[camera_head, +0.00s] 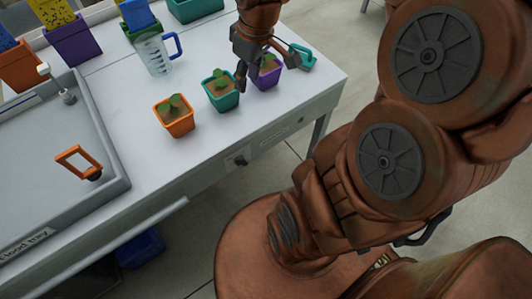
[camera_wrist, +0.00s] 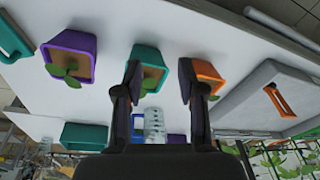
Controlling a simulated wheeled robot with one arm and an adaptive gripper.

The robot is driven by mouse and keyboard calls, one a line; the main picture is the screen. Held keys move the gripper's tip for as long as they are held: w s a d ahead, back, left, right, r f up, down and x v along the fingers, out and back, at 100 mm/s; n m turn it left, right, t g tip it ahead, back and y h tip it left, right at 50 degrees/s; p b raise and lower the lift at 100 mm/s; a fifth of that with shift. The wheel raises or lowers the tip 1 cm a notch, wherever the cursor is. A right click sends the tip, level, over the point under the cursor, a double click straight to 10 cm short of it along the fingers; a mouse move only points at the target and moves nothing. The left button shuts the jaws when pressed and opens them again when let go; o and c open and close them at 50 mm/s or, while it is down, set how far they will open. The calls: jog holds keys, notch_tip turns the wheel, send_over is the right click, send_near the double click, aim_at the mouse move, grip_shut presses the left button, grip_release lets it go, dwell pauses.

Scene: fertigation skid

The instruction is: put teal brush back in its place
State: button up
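A teal looped piece (camera_head: 302,57), which may be the teal brush, lies on the bench near its right edge, just right of the purple pot. A teal frame-like piece also shows at the left edge of the wrist view (camera_wrist: 12,40); its bristles, if any, cannot be made out. My gripper (camera_head: 256,66) is over the bench by the teal and purple pots, left of the looped piece. In the wrist view its two fingers (camera_wrist: 158,78) stand apart with nothing held between them. No holder for the brush can be made out.
Purple (camera_head: 265,80), teal (camera_head: 223,102) and orange (camera_head: 180,128) seedling pots stand close together. A clear jug (camera_head: 155,58) with a blue handle stands behind them. A grey flood tray (camera_head: 105,165) with an orange handle (camera_head: 76,158) fills the left. Bare bench lies in front.

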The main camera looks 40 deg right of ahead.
jog(key=s+a+m+g, duration=0.1)
jog(key=s+a, duration=0.2)
jog(key=s, duration=0.3)
jog(key=s+a+f+m+g+h, duration=0.1)
jog(key=s+a, duration=0.1)
jog(key=s, duration=0.4)
jog(key=s+a+f+m+g, duration=0.1)
jog(key=s+a, duration=0.2)
jog(key=s, duration=0.3)
jog(key=shift+a+f+m, duration=0.15)
jog(key=shift+a+m, duration=0.2)
jog(key=shift+m, duration=0.05)
jog(key=shift+s, duration=0.1)
notch_tip(320, 180, up, 4)
jog(key=p, duration=0.3)
jog(key=shift+f+p, duration=0.2)
jog(key=shift+p, duration=0.1)
jog(key=shift+c, duration=0.3)
